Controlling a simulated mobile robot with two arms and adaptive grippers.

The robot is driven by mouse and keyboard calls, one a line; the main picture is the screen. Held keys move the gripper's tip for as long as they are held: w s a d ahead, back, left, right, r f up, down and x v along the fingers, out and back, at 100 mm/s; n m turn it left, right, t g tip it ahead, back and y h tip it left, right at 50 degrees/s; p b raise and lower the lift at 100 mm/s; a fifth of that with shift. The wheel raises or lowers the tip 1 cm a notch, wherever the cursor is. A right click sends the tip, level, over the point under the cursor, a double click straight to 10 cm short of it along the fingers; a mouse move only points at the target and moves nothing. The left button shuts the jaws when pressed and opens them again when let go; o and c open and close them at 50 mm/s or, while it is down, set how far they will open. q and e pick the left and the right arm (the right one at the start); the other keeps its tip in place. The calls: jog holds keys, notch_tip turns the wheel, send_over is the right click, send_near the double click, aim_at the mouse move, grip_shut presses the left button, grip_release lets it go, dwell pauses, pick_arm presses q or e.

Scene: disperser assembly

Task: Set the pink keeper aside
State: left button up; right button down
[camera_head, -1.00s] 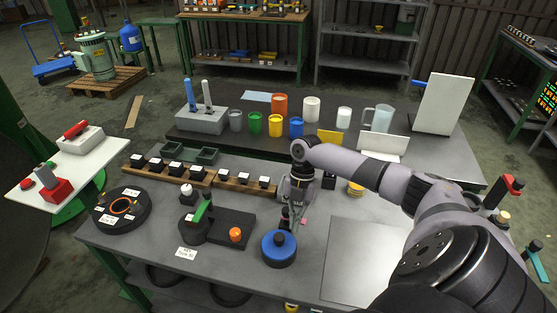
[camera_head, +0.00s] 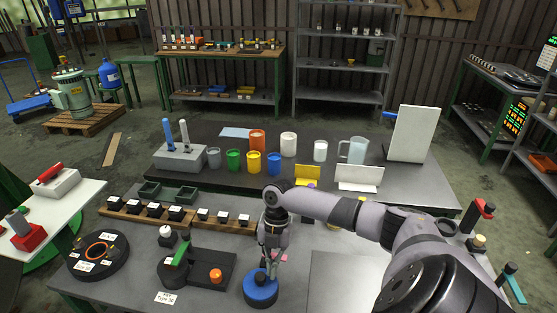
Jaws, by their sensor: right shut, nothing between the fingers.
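A small pink piece (camera_head: 284,258), which looks like the pink keeper, shows just right of my right gripper's fingers on the grey table. It is partly hidden and too small to make out its shape. My right gripper (camera_head: 270,271) points down, shut and empty, close above and behind a blue round part (camera_head: 261,290) with a dark knob. I cannot tell whether the fingertips touch the knob. My left gripper is not in view.
A black round plate (camera_head: 118,265) lies farther left. Coloured cups stand on the back table. A bare grey panel (camera_head: 340,285) lies to the right.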

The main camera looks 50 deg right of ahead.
jog(key=shift+s+a+r+b, duration=0.15)
jog(key=shift+s+r+b, duration=0.1)
jog(key=shift+r+b, duration=0.3)
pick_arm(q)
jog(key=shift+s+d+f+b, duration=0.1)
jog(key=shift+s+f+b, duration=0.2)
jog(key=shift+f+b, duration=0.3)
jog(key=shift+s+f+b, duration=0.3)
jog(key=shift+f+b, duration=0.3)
pick_arm(e)
jog(key=v, duration=0.9)
jog(key=shift+s, duration=0.2)
